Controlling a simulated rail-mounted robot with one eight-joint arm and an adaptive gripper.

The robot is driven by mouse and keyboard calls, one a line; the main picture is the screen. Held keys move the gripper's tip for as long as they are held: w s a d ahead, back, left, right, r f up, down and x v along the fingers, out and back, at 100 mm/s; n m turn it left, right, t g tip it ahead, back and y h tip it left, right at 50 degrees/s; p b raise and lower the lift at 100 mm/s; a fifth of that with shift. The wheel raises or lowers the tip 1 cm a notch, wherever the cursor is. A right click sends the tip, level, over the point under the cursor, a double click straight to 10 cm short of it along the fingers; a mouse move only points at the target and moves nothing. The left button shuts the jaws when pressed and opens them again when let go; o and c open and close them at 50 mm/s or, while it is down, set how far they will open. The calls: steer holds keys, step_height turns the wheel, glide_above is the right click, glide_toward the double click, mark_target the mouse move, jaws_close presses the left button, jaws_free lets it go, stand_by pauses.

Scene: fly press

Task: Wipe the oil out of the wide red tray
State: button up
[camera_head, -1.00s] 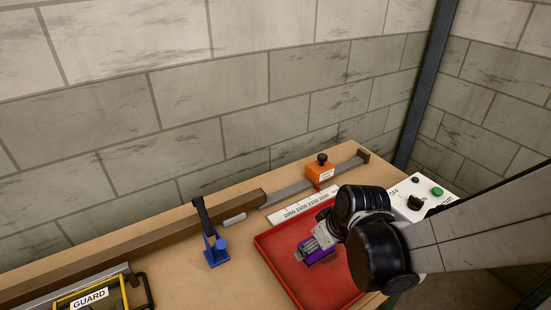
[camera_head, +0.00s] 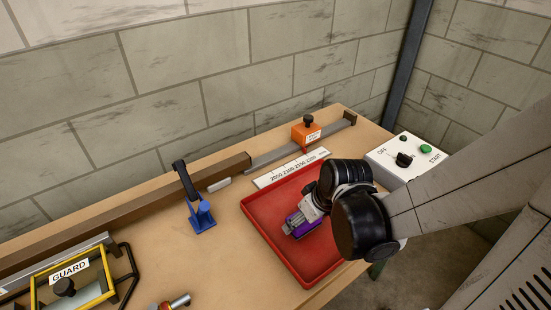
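The wide red tray (camera_head: 264,221) lies on the bench, right of the picture's middle. My gripper (camera_head: 296,222) is over the inside of the tray, reaching in from the right. A purple pad (camera_head: 307,229) is at its fingertips, low over or touching the tray floor; I cannot tell which. The gripper appears shut on the pad. My wrist and arm hide the tray's right part. No oil can be made out on the visible tray floor.
A ruler plate (camera_head: 290,169) and an orange stop block (camera_head: 305,134) on a rail lie behind the tray. A blue clamp (camera_head: 202,216) stands to its left. A white control box (camera_head: 406,160) stands right. A yellow guard frame (camera_head: 101,293) lies front left.

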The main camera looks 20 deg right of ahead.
steer(key=shift+f+b, duration=1)
stand_by(0.7)
steer(key=shift+w+d+r, duration=0.1)
steer(key=shift+w+d, duration=0.15)
steer(key=shift+d, duration=0.4)
steer(key=shift+w+d, duration=0.25)
steer(key=shift+d, duration=0.35)
steer(key=shift+w+d+r, duration=0.1)
steer(key=shift+w+d, duration=0.15)
steer(key=shift+d, duration=0.4)
steer(key=shift+d+f, duration=0.1)
